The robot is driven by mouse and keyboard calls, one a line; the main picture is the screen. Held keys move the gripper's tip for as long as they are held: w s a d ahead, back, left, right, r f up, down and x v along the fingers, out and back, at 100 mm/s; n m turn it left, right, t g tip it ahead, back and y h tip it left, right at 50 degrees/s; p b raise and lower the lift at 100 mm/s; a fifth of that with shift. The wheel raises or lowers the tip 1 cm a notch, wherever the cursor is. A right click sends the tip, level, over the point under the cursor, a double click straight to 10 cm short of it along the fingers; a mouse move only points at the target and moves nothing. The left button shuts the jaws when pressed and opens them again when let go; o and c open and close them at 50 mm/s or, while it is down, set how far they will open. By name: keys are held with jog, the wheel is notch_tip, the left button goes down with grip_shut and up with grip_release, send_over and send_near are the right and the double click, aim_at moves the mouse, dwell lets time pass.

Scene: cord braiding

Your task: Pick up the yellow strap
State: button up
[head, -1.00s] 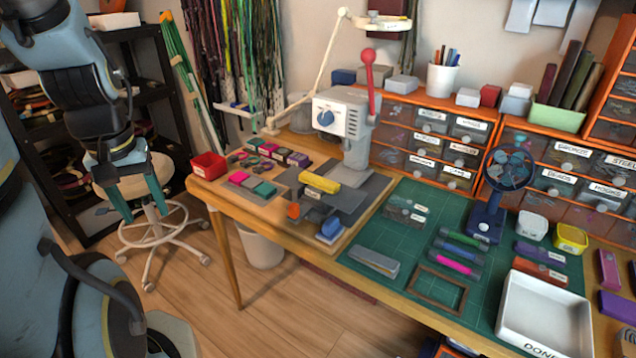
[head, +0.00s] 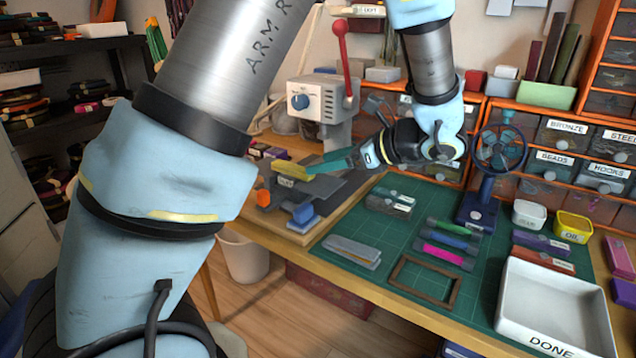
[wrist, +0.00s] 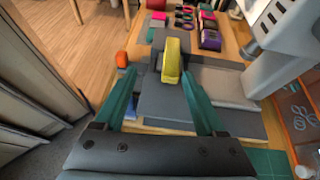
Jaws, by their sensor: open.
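The yellow strap (head: 290,171) lies on the grey plate of the press on the wooden board, partly behind my gripper in the head view. In the wrist view the yellow strap (wrist: 172,60) points away from me, between and just beyond my fingertips. My gripper (head: 322,166) reaches in from the right with its teal fingers. In the wrist view my gripper (wrist: 157,80) is open, one finger on each side of the strap's line, with nothing held. I cannot tell the height of the fingertips over the strap.
The white press (head: 325,105) with a red lever stands behind the strap. An orange piece (head: 263,197) and a blue block (head: 302,213) sit near the strap. A green mat (head: 385,245) and a white DONE tray (head: 555,300) lie to the right. My arm hides the left of the bench.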

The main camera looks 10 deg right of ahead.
aim_at(299, 168)
jog(key=w, duration=0.1)
jog(key=w+f, duration=0.1)
jog(key=w+t, duration=0.1)
jog(key=shift+a+f+m, duration=0.3)
jog(key=shift+m, duration=0.1)
jog(key=shift+f+x, duration=0.15)
jog(key=shift+x, duration=1.3)
jog(key=shift+f+x, duration=0.15)
jog(key=shift+x, duration=1.35)
jog(key=shift+d, duration=0.15)
grip_shut()
